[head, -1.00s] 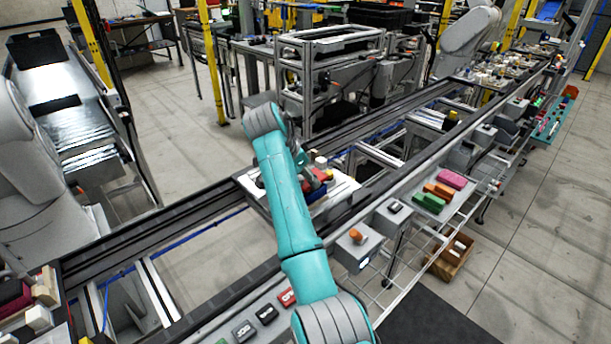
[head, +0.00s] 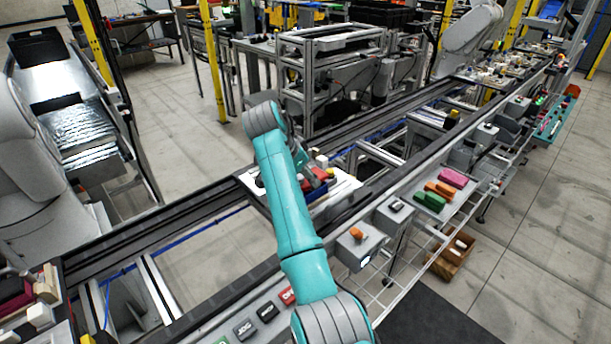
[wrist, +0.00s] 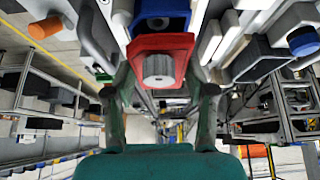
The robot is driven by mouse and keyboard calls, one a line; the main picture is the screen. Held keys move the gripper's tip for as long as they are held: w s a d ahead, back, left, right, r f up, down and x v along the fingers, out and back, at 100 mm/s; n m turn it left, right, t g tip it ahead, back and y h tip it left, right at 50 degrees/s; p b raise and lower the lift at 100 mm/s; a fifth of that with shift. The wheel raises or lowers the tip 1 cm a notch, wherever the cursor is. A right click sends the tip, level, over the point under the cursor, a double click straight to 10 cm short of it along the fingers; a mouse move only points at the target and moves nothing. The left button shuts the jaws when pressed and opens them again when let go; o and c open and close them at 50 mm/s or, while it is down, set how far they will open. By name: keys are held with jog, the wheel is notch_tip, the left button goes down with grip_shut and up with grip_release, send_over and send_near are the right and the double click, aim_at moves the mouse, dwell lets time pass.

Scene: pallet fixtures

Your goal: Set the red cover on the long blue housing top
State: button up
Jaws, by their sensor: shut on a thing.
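The red cover (wrist: 160,50) has a grey round knob on it and sits between the two fingers of my gripper (wrist: 160,82), which is shut on it. The blue housing (wrist: 162,10) shows just beyond the cover at the top of the wrist view. In the head view, the blue housing (head: 315,191) stands on a pale pallet (head: 343,188), with red (head: 320,173) beside my gripper, partly hidden by my arm. Whether the cover touches the housing, I cannot tell.
The pallet rests on the dark conveyor rails (head: 200,210). A grey tray (head: 462,197) with green, orange and pink blocks stands to the right. A grey box with an orange knob (head: 357,234) is nearer. In the wrist view, a grey part with a blue round top (wrist: 303,41) lies right.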

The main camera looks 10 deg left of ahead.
jog(key=shift+f, duration=0.65)
dwell(0.9)
jog(key=o, duration=1.3)
jog(key=shift+c, duration=0.2)
jog(key=shift+v, duration=3.7)
